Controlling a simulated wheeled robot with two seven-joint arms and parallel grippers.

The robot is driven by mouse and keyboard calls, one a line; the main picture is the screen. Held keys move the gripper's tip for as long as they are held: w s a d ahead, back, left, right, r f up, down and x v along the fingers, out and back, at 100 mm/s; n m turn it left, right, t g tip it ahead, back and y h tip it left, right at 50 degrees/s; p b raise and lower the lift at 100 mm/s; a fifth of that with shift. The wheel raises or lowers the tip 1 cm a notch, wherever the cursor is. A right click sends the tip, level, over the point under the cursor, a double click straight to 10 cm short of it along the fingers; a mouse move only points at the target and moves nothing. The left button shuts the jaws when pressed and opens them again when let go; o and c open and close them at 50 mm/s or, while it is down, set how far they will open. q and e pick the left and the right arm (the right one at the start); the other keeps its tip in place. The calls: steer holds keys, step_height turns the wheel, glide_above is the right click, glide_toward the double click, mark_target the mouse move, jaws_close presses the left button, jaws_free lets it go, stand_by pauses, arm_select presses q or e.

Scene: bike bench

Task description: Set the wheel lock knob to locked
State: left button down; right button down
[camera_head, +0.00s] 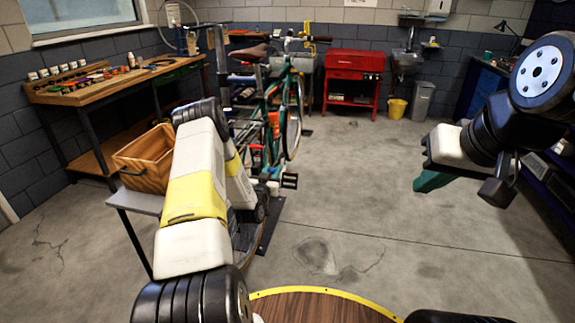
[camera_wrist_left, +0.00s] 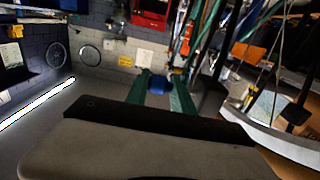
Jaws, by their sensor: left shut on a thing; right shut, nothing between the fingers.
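In the left wrist view, the teal fingers of my left gripper (camera_wrist_left: 160,98) stand on both sides of a small blue knob (camera_wrist_left: 158,84). They are shut on it. I cannot read the knob's setting. In the head view my left arm reaches towards the bicycle (camera_head: 290,105) and hides the left gripper and the knob. My right gripper (camera_head: 432,181), with teal fingers, hangs over free floor at the right. It is shut and empty, far from the bicycle.
A workbench (camera_head: 120,85) lines the left wall. A red cabinet (camera_head: 352,75) and yellow bucket (camera_head: 397,108) stand at the back. The middle floor is clear.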

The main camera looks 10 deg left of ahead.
arm_select(q)
steer(key=c, duration=1.2)
jaws_free()
steer(key=shift+a, duration=0.1)
steer(key=s, duration=0.8)
steer(key=shift+a, duration=0.15)
